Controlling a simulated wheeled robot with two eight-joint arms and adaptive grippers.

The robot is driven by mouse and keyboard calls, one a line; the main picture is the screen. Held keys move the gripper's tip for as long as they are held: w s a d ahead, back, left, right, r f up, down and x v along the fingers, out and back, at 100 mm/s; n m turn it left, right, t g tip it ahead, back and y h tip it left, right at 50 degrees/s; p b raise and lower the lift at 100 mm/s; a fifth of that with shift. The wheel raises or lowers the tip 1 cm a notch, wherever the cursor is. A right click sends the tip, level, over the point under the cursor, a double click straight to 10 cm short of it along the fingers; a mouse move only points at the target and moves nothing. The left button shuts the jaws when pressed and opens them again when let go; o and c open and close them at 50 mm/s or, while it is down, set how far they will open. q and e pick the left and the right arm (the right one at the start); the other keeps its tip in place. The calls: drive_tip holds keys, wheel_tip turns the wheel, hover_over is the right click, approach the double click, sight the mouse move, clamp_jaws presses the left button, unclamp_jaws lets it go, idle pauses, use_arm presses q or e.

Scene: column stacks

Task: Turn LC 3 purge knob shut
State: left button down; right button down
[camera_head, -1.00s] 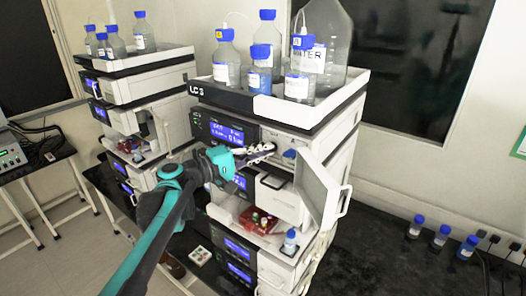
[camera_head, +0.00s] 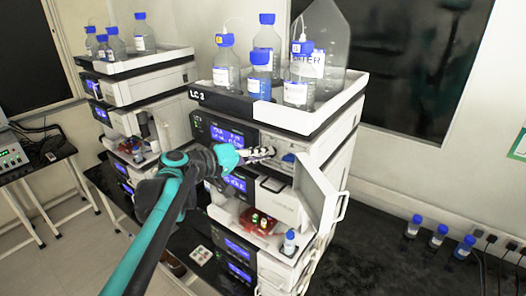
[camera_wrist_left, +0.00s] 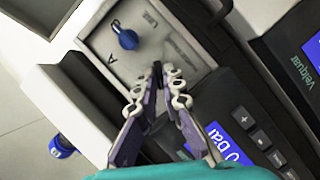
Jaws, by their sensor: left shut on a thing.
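The LC 3 stack (camera_head: 222,100) stands in the middle of the head view. Its purge knob (camera_head: 289,157) is a small blue knob on a pale panel, just right of my left fingertips. In the left wrist view the purge knob (camera_wrist_left: 126,38) shows uncovered, with lettering around it. My left gripper (camera_head: 270,151) reaches in from the left at the panel. In the wrist view the left gripper (camera_wrist_left: 157,72) has its fingertips drawn together, below and right of the knob and apart from it in the picture. My right gripper is not in view.
An open white door (camera_head: 318,195) swings out below right of the knob. Capped bottles stand in the top tray (camera_head: 330,108). Lit displays (camera_head: 227,134) lie left of the panel. Another stack (camera_head: 150,85) stands at left. Small bottles (camera_head: 438,237) sit on the dark bench.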

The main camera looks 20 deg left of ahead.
use_arm(q)
drive_tip(key=m+y, duration=0.1)
drive_tip(key=m, duration=0.1)
drive_tip(key=m+y+p, duration=0.1)
drive_tip(key=m, duration=0.1)
drive_tip(key=m+y, duration=0.1)
drive_tip(key=m, duration=0.1)
drive_tip(key=shift+s+d+r+y+p, duration=0.15)
drive_tip(key=shift+d+y+p, duration=0.2)
drive_tip(key=shift+y+p, duration=0.05)
drive_tip(key=shift+m+y, duration=0.6)
drive_tip(key=shift+m, duration=0.4)
drive_tip(key=c, duration=1.7)
unclamp_jaws()
drive_tip(key=v, duration=1.2)
drive_tip(key=shift+s+d, duration=0.15)
drive_tip(key=shift+s, duration=0.05)
